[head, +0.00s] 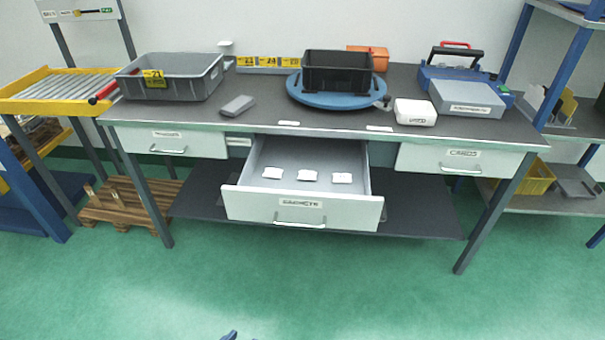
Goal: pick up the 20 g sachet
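Three small white sachets lie in a row in the open middle drawer (255,205), labelled SACHETS: a left one (272,172), a middle one (307,175) and a right one (342,178). They lie flat and apart from each other near the drawer's front. Their print is too small to read, so I cannot tell which is the 20 g sachet. Neither of my grippers can be made out. Only a small dark blue piece shows at the bottom edge, and I cannot tell what it is.
The workbench (250,118) carries a grey crate (190,85), a black bin (335,72) on a blue turntable (350,102), a white box (415,113) and a blue case (440,78). Side drawers (460,160) are shut. The green floor in front is clear.

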